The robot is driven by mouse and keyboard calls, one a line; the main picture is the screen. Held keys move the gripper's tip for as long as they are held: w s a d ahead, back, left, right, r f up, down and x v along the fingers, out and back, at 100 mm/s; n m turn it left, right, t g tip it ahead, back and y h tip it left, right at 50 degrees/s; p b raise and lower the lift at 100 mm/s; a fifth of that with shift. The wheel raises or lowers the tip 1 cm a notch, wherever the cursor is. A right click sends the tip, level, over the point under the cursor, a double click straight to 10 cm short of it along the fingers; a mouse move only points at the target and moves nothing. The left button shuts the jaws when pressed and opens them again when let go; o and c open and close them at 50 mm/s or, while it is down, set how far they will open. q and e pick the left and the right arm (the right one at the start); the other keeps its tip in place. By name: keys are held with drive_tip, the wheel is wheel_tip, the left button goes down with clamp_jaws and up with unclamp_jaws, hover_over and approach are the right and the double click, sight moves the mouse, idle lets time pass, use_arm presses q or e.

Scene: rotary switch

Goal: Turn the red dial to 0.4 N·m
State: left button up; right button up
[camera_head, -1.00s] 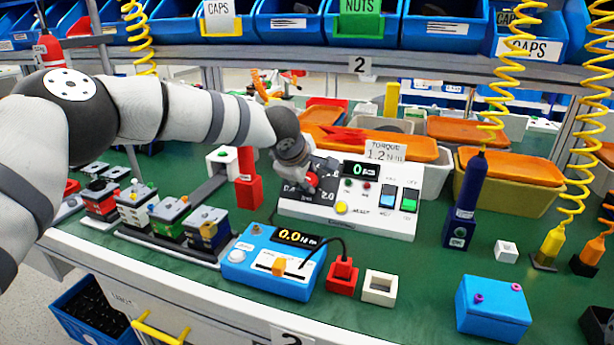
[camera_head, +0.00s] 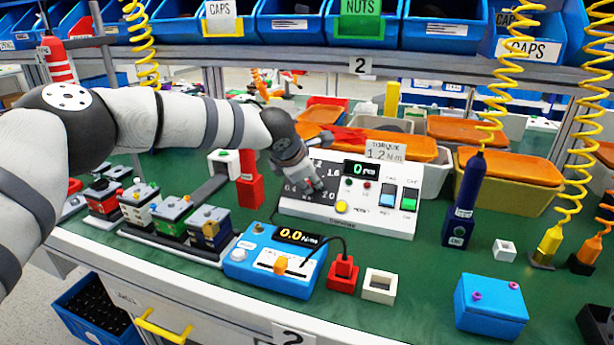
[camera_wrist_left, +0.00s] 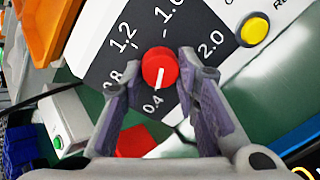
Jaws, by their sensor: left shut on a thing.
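The red dial (camera_wrist_left: 160,67) is on the dark scale of the white control panel (camera_head: 340,217). In the left wrist view its white pointer line points down, toward the 0.4 mark (camera_wrist_left: 152,106). My left gripper (camera_wrist_left: 152,76) is shut on the dial, with one finger on each side of it. In the head view the same gripper (camera_head: 312,187) covers the dial and part of the scale. A card (camera_head: 386,150) above the panel reads TORQUE 1.2 N·m. My right gripper is in neither view.
A yellow button (camera_head: 341,207) and a green rocker switch (camera_head: 409,199) are on the panel right of the gripper. A blue box with a 0.0 display (camera_head: 275,262) stands in front. Small dark-based boxes (camera_head: 172,217) stand to the left.

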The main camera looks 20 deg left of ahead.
use_arm(q)
drive_tip(key=shift+n, duration=0.4)
drive_tip(key=o, duration=1.2)
drive_tip(key=shift+c, duration=0.2)
drive_tip(key=v, duration=1.2)
